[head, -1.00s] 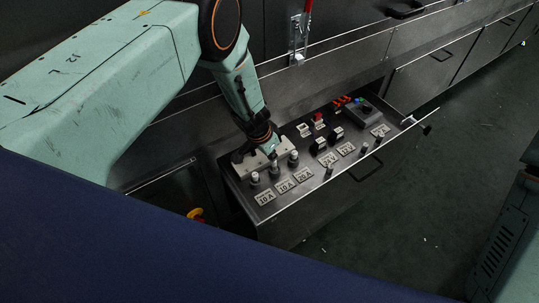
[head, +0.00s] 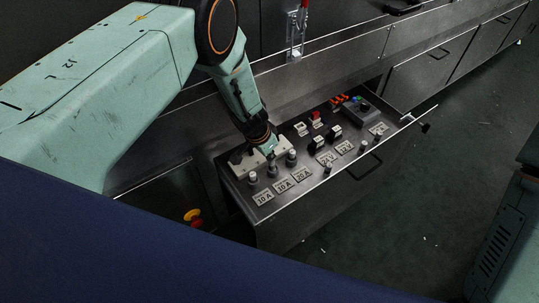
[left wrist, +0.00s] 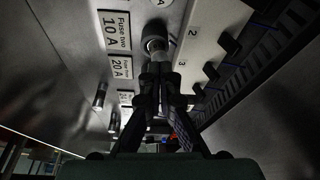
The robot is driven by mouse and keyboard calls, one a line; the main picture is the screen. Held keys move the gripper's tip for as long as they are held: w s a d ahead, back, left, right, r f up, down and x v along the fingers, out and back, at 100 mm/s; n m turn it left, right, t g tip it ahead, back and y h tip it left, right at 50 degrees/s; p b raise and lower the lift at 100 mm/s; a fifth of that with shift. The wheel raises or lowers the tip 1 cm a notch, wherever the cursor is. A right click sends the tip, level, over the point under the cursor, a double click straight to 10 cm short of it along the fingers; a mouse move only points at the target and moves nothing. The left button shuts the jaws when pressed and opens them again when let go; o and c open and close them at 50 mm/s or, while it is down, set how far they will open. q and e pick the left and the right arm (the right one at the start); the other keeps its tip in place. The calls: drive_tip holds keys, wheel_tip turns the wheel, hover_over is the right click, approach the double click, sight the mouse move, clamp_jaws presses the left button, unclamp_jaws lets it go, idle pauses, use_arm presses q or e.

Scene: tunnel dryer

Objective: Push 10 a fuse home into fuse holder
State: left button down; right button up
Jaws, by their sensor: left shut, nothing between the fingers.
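An open metal drawer panel (head: 318,187) carries a row of round fuse holders with labels. My left gripper (head: 270,153) points down at the middle fuse holder (head: 272,171). In the left wrist view, my left gripper (left wrist: 158,72) is shut, its fingertips together at the end of a round grey fuse holder (left wrist: 154,38) beside the label "Fuse two 10 A" (left wrist: 115,31). The fingers hide part of the holder; I cannot tell whether they touch or how deep the fuse sits. My right gripper is not in view.
A pale block (head: 262,153) with dark knobs stands behind the holders. Black and red switches (head: 316,118) and a grey box (head: 362,110) lie further right. A red and yellow button (head: 193,216) is left of the drawer.

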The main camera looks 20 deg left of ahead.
use_arm(q)
drive_tip(key=shift+s+f, duration=0.1)
drive_tip(key=shift+f, duration=0.25)
drive_tip(key=shift+r, duration=0.3)
wheel_tip(320, 180, up, 3)
drive_tip(key=shift+f+p, duration=0.15)
drive_tip(key=shift+p, duration=0.95)
drive_tip(key=shift+a+r, duration=0.1)
drive_tip(key=shift+r, duration=0.15)
wheel_tip(320, 180, up, 11)
hover_over(269, 169)
drive_tip(key=s+a, duration=0.2)
drive_tip(key=s, duration=0.1)
drive_tip(key=shift+d+f, duration=0.15)
